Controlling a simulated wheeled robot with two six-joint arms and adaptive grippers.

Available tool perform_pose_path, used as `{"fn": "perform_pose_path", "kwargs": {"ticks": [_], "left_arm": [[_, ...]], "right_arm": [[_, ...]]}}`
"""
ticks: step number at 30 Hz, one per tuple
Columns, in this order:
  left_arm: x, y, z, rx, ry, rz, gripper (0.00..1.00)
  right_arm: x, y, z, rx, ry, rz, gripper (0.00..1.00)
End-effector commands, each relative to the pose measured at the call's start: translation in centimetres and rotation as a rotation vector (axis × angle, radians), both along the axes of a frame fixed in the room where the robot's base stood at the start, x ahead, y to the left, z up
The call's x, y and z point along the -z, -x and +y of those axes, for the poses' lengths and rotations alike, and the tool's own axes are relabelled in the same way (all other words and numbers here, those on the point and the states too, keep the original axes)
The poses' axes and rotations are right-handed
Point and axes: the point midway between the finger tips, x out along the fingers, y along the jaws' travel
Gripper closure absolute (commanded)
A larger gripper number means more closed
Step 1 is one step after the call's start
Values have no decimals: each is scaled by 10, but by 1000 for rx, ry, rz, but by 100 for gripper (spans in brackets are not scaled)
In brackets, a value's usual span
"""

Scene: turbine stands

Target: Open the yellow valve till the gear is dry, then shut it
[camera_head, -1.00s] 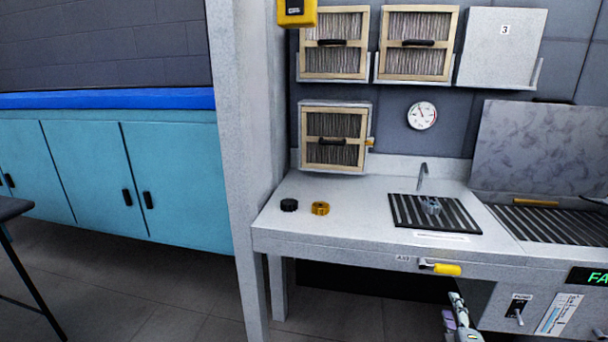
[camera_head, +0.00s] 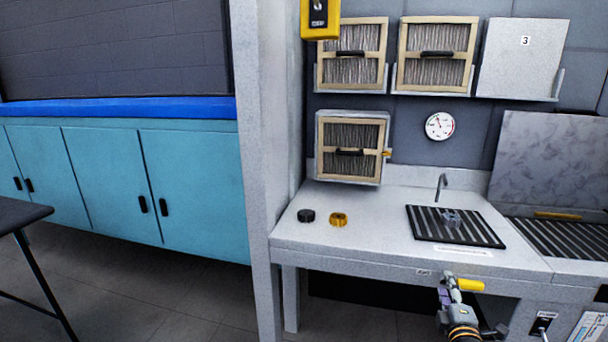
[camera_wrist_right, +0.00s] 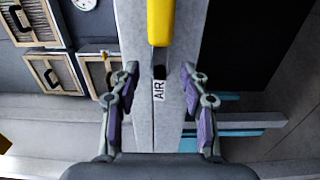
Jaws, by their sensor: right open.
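The yellow valve handle (camera_head: 470,285) is on the front edge of the counter, by the AIR label, and points right along the edge. In the right wrist view the yellow handle (camera_wrist_right: 160,22) lies ahead, centred between the fingers. My right gripper (camera_head: 449,284) is in front of the valve's left end; its fingers (camera_wrist_right: 160,74) are open, with nothing between the pads. Whether it touches the valve I cannot tell. The small grey gear (camera_head: 452,218) sits on the black slatted grate (camera_head: 424,228), under the thin bent nozzle (camera_head: 441,184). Wetness is too small to see. My left gripper is out of view.
A black ring (camera_head: 306,216) and a yellow ring (camera_head: 339,220) lie on the counter's left part. A round gauge (camera_head: 440,126) and framed filters (camera_head: 351,147) are on the wall. A grey post (camera_head: 258,180) stands left of the counter.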

Motion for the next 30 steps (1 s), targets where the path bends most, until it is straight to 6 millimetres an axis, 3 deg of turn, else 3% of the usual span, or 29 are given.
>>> {"fn": "perform_pose_path", "kwargs": {"ticks": [6, 20, 30], "left_arm": [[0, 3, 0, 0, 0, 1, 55], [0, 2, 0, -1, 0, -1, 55], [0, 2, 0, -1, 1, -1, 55]], "right_arm": [[0, -12, -3, 0, 1, -1, 55], [0, -12, -3, 0, 0, 0, 56], [0, -12, -3, 0, 0, 0, 100]]}}
